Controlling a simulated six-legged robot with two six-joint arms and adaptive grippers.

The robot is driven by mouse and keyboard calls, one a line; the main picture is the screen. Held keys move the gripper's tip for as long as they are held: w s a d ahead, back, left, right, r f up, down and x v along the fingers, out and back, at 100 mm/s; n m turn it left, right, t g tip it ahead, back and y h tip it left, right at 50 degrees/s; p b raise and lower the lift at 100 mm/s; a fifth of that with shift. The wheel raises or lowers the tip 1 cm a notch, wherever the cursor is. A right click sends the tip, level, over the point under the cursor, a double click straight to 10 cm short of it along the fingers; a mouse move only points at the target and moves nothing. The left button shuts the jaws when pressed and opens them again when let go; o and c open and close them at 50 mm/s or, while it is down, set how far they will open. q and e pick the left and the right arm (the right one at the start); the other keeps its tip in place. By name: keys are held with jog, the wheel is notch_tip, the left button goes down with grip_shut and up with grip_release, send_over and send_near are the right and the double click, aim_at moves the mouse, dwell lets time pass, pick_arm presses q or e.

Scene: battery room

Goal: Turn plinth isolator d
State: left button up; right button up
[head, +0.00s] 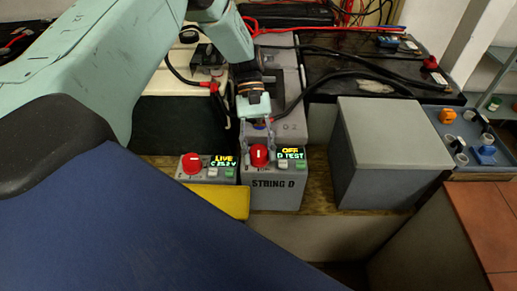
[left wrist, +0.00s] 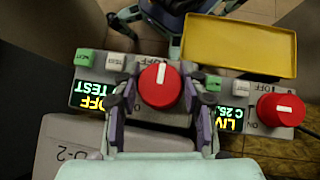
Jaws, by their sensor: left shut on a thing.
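The grey STRING D box (head: 275,190) stands at the plinth's front edge. Its display (head: 290,153) reads OFF and D TEST. Its red rotary knob (head: 259,156) faces up and outward. My left gripper (head: 257,138) comes down from above with its fingers at this knob. In the left wrist view, the fingers (left wrist: 164,110) flank the same red knob (left wrist: 158,92) on both sides, shut on it. The knob's white mark points towards the top of that picture. The display (left wrist: 90,95) there also shows OFF and TEST. My right gripper is not visible.
A neighbouring box with a red knob (head: 192,163) and a LIVE display stands close on the left. A yellow tray (head: 236,199) sits in front of it. A large grey box (head: 385,150) is to the right. Black cables (head: 290,103) run behind the gripper.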

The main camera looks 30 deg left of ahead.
pick_arm(q)
jog(key=shift+f, duration=0.1)
jog(key=o, duration=0.9)
jog(key=v, duration=1.2)
jog(key=shift+a, duration=0.1)
